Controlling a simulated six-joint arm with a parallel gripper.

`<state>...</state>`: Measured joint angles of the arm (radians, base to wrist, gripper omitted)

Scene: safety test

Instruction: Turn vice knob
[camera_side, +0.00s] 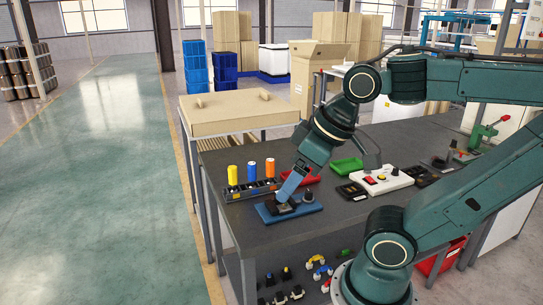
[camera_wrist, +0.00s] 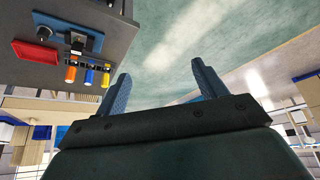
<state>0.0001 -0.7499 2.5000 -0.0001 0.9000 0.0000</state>
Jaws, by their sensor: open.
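A blue plate (camera_side: 268,217) lies near the front left of the dark workbench, with a black block (camera_side: 281,207) and a small dark knob (camera_side: 308,195) on it. A green clamp-like tool with a red top (camera_side: 488,133) stands at the bench's right end; I cannot tell which of these carries the vice knob. My gripper (camera_side: 288,190) overlaps the blue plate in the side view; contact is unclear. In the wrist view my gripper (camera_wrist: 161,72) is open and empty against the floor. The blue plate (camera_wrist: 90,40) and its knob (camera_wrist: 43,32) are at upper left, clear of the fingers.
Yellow, blue and orange cylinders (camera_side: 251,172) stand in a dark rack behind the plate. Red (camera_side: 301,175) and green (camera_side: 346,165) trays and a white button box (camera_side: 381,181) lie to the right. A cardboard-coloured box (camera_side: 235,112) stands behind.

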